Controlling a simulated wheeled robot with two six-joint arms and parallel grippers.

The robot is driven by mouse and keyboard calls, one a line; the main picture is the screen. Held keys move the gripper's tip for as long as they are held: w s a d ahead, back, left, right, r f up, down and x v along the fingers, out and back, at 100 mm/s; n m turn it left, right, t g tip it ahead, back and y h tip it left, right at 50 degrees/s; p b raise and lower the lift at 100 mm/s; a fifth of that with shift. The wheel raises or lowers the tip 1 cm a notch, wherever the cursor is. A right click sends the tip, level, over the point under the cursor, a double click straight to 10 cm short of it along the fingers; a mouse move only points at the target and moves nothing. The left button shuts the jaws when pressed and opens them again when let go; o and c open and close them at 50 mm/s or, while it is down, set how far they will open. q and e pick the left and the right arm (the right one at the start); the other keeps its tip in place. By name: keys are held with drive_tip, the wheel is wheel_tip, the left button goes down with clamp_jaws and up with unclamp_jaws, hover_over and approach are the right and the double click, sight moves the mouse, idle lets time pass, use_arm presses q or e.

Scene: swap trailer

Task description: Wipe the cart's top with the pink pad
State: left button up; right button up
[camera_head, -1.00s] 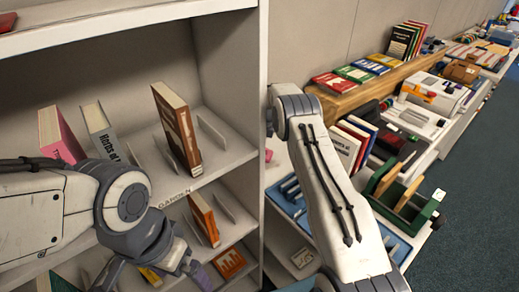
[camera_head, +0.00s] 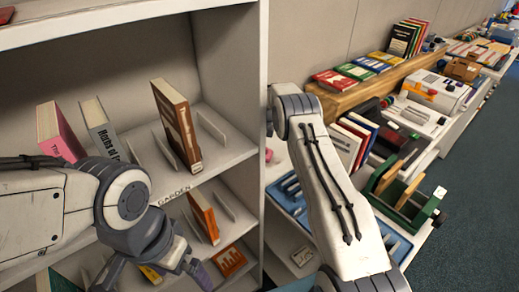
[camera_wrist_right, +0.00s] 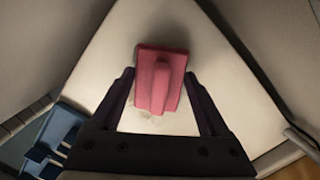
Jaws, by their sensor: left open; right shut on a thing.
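The pink pad (camera_wrist_right: 174,64), a flat block with a raised grip ridge, shows in the right wrist view. My right gripper (camera_wrist_right: 162,100) is shut on it, with a dark finger on each side of the ridge. Below and around the pad is a pale flat surface (camera_wrist_right: 115,50) with a faint smudge near the pad's lower edge; I cannot tell for sure that it is the cart's top. My right gripper is hidden there.
A white bookshelf (camera_head: 262,110) with a pink book (camera_head: 57,135), a grey book (camera_head: 100,125) and a brown book (camera_head: 176,125) fills the left. A low counter with a green wooden rack (camera_head: 410,205) and a blue tray (camera_head: 395,240) stands right. Open carpet (camera_head: 485,180) lies beyond.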

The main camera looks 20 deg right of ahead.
drive_tip(key=shift+f, duration=0.45)
